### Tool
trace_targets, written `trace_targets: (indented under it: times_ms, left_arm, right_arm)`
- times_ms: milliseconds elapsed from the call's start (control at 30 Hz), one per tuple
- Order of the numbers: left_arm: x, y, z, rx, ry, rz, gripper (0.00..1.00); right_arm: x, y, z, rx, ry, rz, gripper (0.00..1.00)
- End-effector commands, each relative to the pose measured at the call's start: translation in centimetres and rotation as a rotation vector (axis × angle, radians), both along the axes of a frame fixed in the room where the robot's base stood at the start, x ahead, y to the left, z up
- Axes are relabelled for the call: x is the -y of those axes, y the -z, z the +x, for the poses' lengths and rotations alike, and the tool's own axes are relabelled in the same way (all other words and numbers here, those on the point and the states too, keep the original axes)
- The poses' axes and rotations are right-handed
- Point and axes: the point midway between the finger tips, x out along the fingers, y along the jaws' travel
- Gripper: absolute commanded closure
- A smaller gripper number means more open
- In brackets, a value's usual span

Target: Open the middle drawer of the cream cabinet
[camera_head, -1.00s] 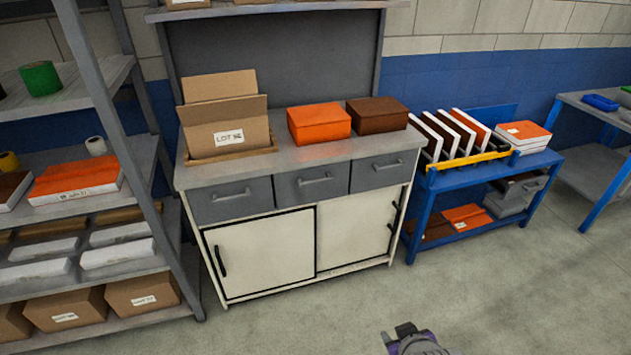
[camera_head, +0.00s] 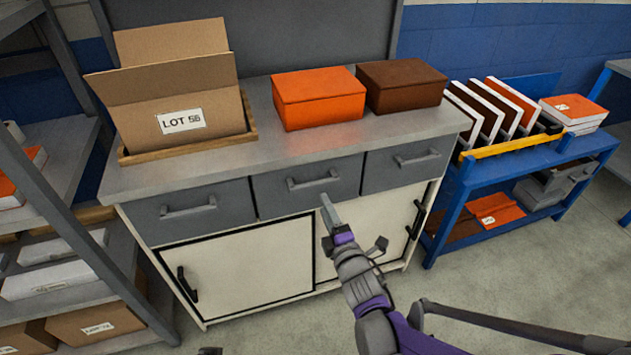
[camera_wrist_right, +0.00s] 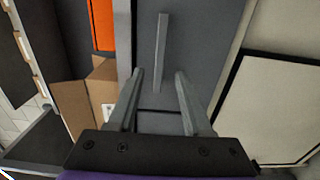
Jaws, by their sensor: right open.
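The cream cabinet (camera_head: 240,272) has a grey top and a row of three grey drawers, all shut. The middle drawer (camera_head: 275,198) has a horizontal bar handle (camera_head: 313,180). My right gripper (camera_head: 327,208) is just below this handle in the head view, pointing at the drawer front. In the right wrist view the gripper (camera_wrist_right: 159,72) is open, and the handle (camera_wrist_right: 160,50) shows between its two fingers, with nothing gripped. I cannot tell whether the fingertips are around the bar or still short of it. The left gripper does not show clearly.
An open cardboard box (camera_head: 190,105), an orange box (camera_head: 318,98) and a brown box (camera_head: 402,86) stand on the cabinet top. A grey shelf rack (camera_head: 75,235) is close at left, a blue cart (camera_head: 520,165) at right. Clear floor (camera_head: 500,265) lies in front.

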Motion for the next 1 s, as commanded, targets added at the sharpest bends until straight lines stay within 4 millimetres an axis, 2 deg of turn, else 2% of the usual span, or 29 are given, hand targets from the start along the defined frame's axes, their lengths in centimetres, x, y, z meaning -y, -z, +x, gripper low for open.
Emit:
trace_targets:
  times_ms: [300,500,900,1000]
  left_arm:
    - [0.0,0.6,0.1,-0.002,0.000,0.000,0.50]
    - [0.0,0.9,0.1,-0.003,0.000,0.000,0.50]
    - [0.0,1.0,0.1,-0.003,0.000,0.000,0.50]
    - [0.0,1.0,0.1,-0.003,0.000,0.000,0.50]
  right_arm:
    - [-1.9,0.1,5.8,-0.003,0.001,0.002,0.50]
    - [-2.6,0.0,8.2,-0.003,0.001,0.002,0.50]
    - [-2.8,0.0,8.9,-0.003,0.002,0.003,0.50]
    - [-2.8,0.0,8.9,-0.003,0.002,0.003,0.68]
